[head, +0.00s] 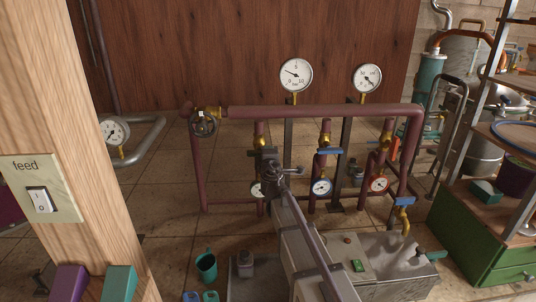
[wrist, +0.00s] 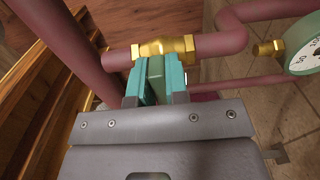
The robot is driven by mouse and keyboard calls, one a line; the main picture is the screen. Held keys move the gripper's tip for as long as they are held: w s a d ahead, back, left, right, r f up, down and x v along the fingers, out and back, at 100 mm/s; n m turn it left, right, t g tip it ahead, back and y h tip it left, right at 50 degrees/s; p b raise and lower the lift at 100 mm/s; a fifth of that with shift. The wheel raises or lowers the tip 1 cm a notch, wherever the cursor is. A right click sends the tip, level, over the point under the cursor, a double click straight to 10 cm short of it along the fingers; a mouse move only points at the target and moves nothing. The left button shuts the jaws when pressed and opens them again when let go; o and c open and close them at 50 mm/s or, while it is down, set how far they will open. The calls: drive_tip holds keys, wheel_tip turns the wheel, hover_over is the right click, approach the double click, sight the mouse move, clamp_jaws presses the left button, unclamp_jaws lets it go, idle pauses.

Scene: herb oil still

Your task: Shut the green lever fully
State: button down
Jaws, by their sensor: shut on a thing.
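The green lever (wrist: 156,72) shows in the wrist view between the two teal fingers of my gripper (wrist: 155,82), which is shut on it. It joins a brass valve body (wrist: 165,47) on a dark red pipe, and looks crosswise to that pipe. The fingers hide much of the lever. In the head view my gripper (head: 268,163) is at the leftmost of three upright pipe branches, below a brass fitting (head: 259,141). The lever itself cannot be made out clearly there.
Blue-handled valves stand on the middle branch (head: 326,151) and lower right (head: 404,201). Small dials (head: 321,187) sit low on the branches; a pale green gauge (wrist: 304,52) is right of my gripper. A wooden post (head: 85,130) stands at left, a green cabinet (head: 480,235) at right.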

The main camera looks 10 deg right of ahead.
drive_tip(key=shift+s+f, duration=0.1)
idle(0.4)
drive_tip(key=c, duration=1.1)
unclamp_jaws()
drive_tip(key=s, duration=0.3)
drive_tip(key=s+a, duration=0.1)
drive_tip(key=s, duration=0.6)
drive_tip(key=shift+s+a, duration=0.25)
drive_tip(key=shift+a, duration=0.1)
